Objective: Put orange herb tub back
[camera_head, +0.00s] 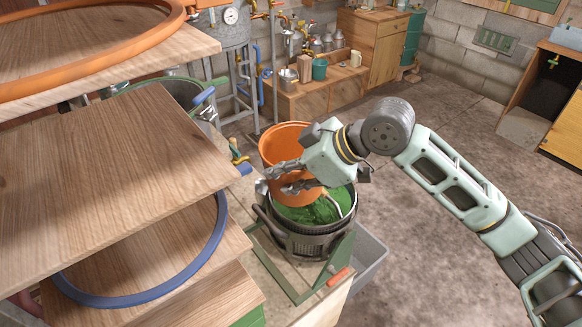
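The orange herb tub (283,140) is at the middle of the view, over the back left part of a dark round pot (310,247) with green herbs (318,211) in it. My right gripper (270,181) reaches in from the right, its fingers across the tub's near side. It appears shut on the tub; the exact contact is partly hidden. A large orange ring (95,75) lies on the upper wooden shelf (70,38) at the top left. My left gripper is not in view.
Wooden shelf boards (110,165) fill the left; a blue ring (150,290) lies on a lower board. A grey bin (366,262) stands right of the pot. Behind is a low bench (300,103) with vessels. The floor (440,125) at right is open.

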